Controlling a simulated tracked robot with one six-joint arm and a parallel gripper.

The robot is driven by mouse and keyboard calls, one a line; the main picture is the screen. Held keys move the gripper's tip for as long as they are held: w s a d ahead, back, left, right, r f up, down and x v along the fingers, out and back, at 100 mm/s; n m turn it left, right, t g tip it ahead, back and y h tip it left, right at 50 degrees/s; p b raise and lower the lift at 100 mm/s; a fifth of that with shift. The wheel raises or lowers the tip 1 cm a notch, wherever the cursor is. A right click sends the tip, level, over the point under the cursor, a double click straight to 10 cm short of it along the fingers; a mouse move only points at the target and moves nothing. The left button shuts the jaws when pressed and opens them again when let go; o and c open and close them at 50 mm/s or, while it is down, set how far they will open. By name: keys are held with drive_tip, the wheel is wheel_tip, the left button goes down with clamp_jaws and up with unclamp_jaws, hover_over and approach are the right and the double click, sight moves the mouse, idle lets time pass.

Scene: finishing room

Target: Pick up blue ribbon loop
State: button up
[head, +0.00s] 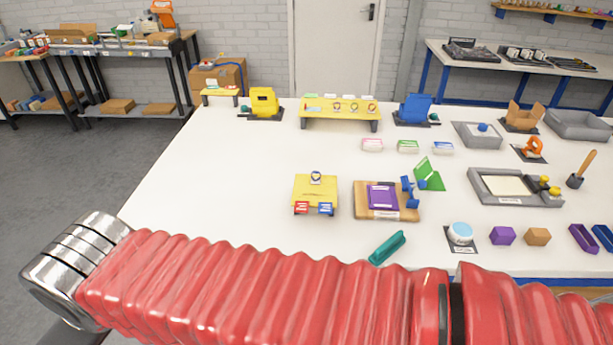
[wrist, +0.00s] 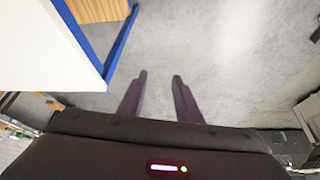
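A small blue piece with a curled outline (head: 409,191) stands at the right edge of a brown board (head: 372,213) that bears a purple card (head: 382,196). It may be the blue ribbon loop, but it is too small to be sure. My gripper (wrist: 160,76) shows in the wrist view with its two dark fingers apart and nothing between them. It points down over bare grey floor, beside the white table's edge. The blue piece is not in the wrist view. In the head view my red-sleeved arm crosses the bottom and hides the table's near part.
The white table (head: 240,155) has free room at left. Near the blue piece are a green folded piece (head: 430,174), a teal bar (head: 387,247) and a yellow board (head: 315,188). A grey tray (head: 515,198) lies to the right. A blue table leg (wrist: 122,42) stands near my gripper.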

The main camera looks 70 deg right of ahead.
drive_tip(key=shift+w, duration=0.4)
drive_tip(key=shift+o, duration=1.4)
drive_tip(key=shift+w+d+r, duration=0.1)
drive_tip(key=shift+d, duration=0.1)
drive_tip(key=shift+o, duration=0.5)
drive_tip(key=shift+w+d+r, duration=0.15)
drive_tip(key=shift+d+r, duration=0.05)
drive_tip(key=shift+d, duration=0.05)
drive_tip(key=w+d+r+m+g+h, duration=0.1)
drive_tip(key=d+r+m, duration=0.2)
drive_tip(key=d, duration=0.7)
drive_tip(key=w+d+r+m+g, duration=0.1)
drive_tip(key=d+r+m+g, duration=0.15)
drive_tip(key=d, duration=0.65)
drive_tip(key=d+r+m+h, duration=0.1)
drive_tip(key=d+r+m, duration=0.15)
drive_tip(key=d, duration=0.75)
drive_tip(key=s+d+m+g+y, duration=0.1)
drive_tip(key=s+d+m, duration=0.2)
drive_tip(key=s+d, duration=0.7)
drive_tip(key=s+d+f+m+g+y, duration=0.1)
drive_tip(key=s+d+m, duration=0.3)
drive_tip(key=s+d, duration=0.6)
drive_tip(key=d, duration=0.5)
drive_tip(key=shift+s+f+m, duration=0.15)
drive_tip(key=shift+s+m, duration=0.15)
drive_tip(key=shift+s, duration=0.1)
